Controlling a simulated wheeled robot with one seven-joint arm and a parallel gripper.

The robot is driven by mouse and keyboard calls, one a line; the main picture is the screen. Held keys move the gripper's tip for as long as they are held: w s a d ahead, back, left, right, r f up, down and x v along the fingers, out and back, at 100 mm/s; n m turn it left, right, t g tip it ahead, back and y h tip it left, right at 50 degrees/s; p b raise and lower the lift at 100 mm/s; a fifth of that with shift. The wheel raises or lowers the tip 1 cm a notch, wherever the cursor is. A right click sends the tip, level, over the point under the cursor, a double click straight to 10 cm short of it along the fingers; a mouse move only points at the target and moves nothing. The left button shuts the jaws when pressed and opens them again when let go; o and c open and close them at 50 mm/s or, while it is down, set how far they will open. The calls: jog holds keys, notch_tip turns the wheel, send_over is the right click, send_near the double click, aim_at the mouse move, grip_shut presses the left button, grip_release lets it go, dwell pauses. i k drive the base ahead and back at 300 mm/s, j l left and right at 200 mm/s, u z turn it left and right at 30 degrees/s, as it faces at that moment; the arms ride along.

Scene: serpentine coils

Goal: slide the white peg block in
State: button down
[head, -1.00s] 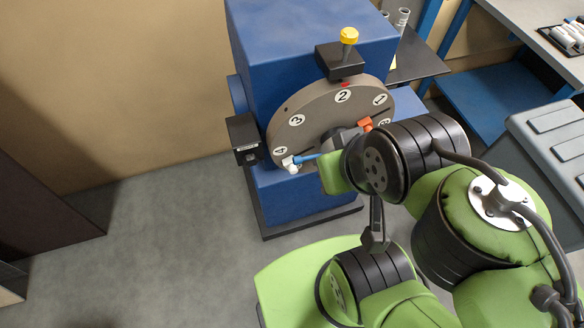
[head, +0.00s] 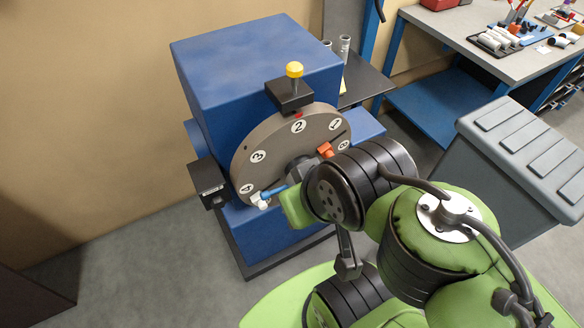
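A grey-brown dial (head: 270,140) numbered around its face is mounted on the front of a blue machine (head: 250,75). A small white piece (head: 261,202) shows at the lower left of the dial, by the number 4, at the end of a short blue rod (head: 275,190). I cannot tell whether this is the white peg block. An orange-red piece (head: 325,149) sits at the dial's right. My arm's wrist covers the dial's lower right. My gripper's fingers are hidden behind my own arm or too small to make out.
A black block with a yellow knob (head: 294,70) sits above the dial. A black box (head: 209,183) juts out at its left. A grey ribbed bin (head: 520,170) stands at the right, before a bench (head: 480,60) with parts.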

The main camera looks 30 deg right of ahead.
aim_at(256, 199)
jog(key=j, duration=1.35)
jog(key=z, duration=0.05)
